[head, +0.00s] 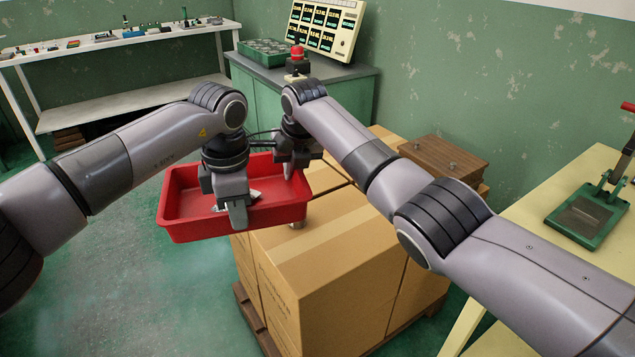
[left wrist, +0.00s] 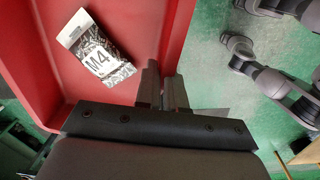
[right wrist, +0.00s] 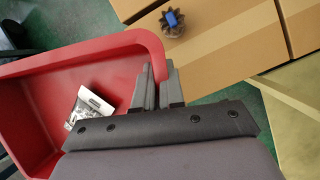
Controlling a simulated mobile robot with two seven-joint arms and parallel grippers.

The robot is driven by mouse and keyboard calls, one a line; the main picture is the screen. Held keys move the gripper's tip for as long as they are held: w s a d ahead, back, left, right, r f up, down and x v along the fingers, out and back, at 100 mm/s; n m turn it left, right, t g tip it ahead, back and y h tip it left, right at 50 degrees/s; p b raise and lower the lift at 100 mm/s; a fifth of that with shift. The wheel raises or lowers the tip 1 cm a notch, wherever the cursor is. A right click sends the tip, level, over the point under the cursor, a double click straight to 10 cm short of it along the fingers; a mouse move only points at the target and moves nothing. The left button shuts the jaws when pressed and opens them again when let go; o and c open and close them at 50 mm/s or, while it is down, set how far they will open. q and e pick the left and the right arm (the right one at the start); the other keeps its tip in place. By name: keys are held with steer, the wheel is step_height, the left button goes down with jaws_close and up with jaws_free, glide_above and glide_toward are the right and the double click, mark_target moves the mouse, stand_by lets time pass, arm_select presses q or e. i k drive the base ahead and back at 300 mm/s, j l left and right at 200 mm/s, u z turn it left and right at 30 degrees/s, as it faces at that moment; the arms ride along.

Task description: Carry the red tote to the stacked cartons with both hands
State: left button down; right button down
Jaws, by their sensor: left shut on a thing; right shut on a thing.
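The red tote (head: 190,232) is held level at the left edge of the stacked cartons (head: 335,255), its right part over their top. I cannot tell if it touches them. My left gripper (head: 238,218) is shut on the tote's near wall; the wall also shows in the left wrist view (left wrist: 180,40). My right gripper (head: 288,170) is shut on the far right wall, seen in the right wrist view (right wrist: 150,45). A packet marked M4 (left wrist: 97,60) lies inside the tote; it also shows in the right wrist view (right wrist: 88,105).
A brown toothed part with a blue piece (right wrist: 172,24) sits on the cartons near the tote. A wooden box (head: 445,160) stands at their back right. A yellow bench (head: 525,225) with a green press (head: 588,215) is at right. Green floor (head: 140,290) is clear at left.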

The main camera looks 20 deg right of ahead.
mark_target(328, 173)
steer(key=i+j+u, duration=0.1)
steer(key=u, duration=0.3)
steer(key=i+j+u, duration=0.1)
steer(key=j+u, duration=0.15)
steer(key=u, duration=0.15)
steer(key=i+j+u, duration=0.1)
steer(key=u, duration=0.3)
steer(key=i+j, duration=0.1)
steer(key=i, duration=0.5)
steer(key=i+z, duration=0.4)
steer(key=i, duration=0.15)
steer(key=i+z, duration=0.3)
steer(key=i, duration=1.65)
steer(key=i+j+z, duration=0.1)
steer(key=i+z, duration=0.2)
steer(key=i, duration=0.3)
